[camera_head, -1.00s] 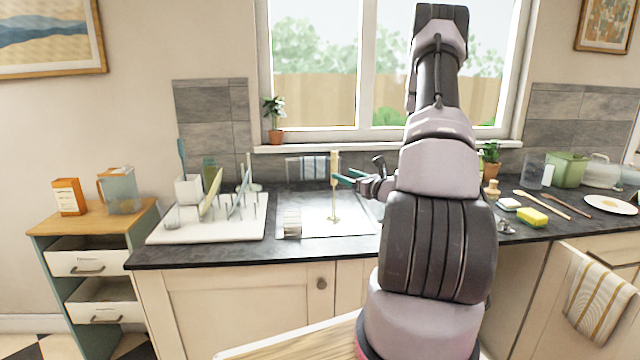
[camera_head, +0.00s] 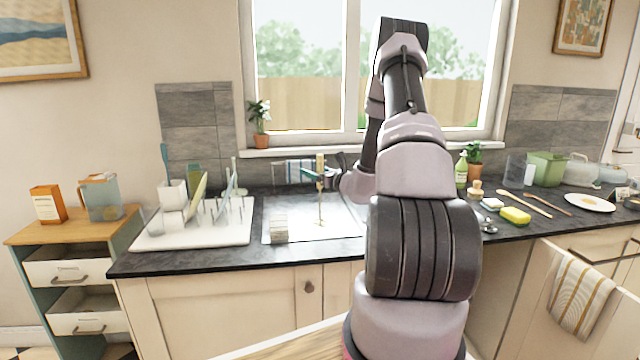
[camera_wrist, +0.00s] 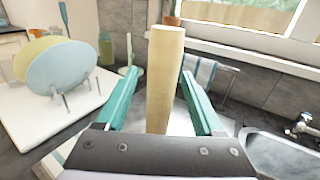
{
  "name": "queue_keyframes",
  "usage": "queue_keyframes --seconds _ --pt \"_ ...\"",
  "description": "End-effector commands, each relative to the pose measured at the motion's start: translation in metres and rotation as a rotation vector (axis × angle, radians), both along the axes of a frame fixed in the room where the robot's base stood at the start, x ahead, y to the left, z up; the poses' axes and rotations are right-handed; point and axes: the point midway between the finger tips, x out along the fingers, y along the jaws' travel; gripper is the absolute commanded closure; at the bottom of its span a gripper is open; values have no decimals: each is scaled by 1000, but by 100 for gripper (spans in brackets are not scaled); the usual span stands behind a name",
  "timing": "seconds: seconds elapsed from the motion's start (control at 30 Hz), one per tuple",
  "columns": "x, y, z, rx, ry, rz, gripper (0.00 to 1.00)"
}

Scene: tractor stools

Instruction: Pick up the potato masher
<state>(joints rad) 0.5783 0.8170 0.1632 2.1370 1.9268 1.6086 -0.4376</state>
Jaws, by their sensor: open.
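The potato masher appears to be the upright tool with a pale wooden handle (camera_head: 320,163) and a thin shaft down to a brass-coloured foot (camera_head: 320,222). It stands on the light sink surface (camera_head: 345,223). In the wrist view the handle (camera_wrist: 163,95) rises upright between the two teal fingers. My gripper (camera_head: 309,174) is open at the handle's height, with a finger on each side of it. In the wrist view gaps show between the handle and both fingers of my gripper (camera_wrist: 158,75). The masher's lower part is hidden there.
A white dish rack (camera_head: 195,235) with plates stands left of the sink. A striped cloth (camera_wrist: 202,70) hangs behind on a rail. A sink basin (camera_wrist: 285,155) and tap (camera_wrist: 305,127) are at right.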

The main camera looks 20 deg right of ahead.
Motion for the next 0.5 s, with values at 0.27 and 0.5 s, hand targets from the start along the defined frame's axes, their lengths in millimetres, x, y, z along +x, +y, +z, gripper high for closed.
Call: queue_keyframes --seconds 0.27,0.5 --pt "0 0 0 0 0 1 100" --pt "0 0 1 -1 -1 1 100"
